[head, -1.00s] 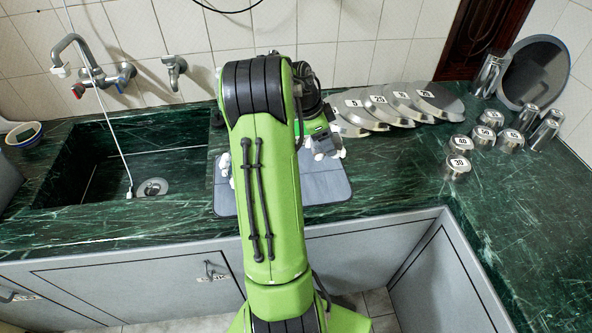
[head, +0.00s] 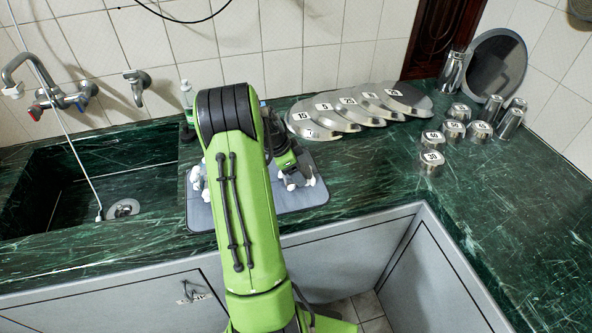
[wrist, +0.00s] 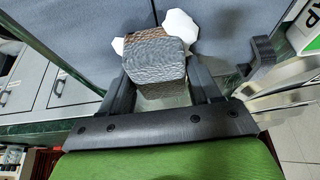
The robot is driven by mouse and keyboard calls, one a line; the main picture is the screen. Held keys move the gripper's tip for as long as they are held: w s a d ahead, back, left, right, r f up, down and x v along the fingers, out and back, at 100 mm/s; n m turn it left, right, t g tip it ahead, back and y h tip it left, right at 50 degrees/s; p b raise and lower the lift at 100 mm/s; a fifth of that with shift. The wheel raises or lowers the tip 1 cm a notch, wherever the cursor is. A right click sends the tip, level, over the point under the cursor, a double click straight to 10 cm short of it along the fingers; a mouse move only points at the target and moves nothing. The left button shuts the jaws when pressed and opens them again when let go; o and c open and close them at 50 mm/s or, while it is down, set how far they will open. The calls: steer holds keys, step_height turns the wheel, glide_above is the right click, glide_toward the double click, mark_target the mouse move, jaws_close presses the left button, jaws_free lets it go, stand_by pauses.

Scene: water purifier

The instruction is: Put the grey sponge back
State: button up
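A grey, rough-textured block, the grey sponge (wrist: 158,68), sits between the two fingers of my gripper (wrist: 160,88) in the wrist view, with a brownish side showing. The fingers appear to press on it from both sides. In the head view my gripper (head: 290,167) is low over the right part of a grey mat (head: 308,196) on the green counter. My arm hides much of the mat, and the sponge cannot be made out there. White pieces (wrist: 180,26) lie beyond the sponge in the wrist view.
The sink (head: 95,195) lies left of the mat, with a tap (head: 60,97) above it. Several numbered metal lids (head: 358,107) lie behind the mat. Metal cups (head: 482,128) and a round dark disc (head: 494,68) stand at the right. The counter at front right is clear.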

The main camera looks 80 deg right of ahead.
steer(key=o, duration=0.4)
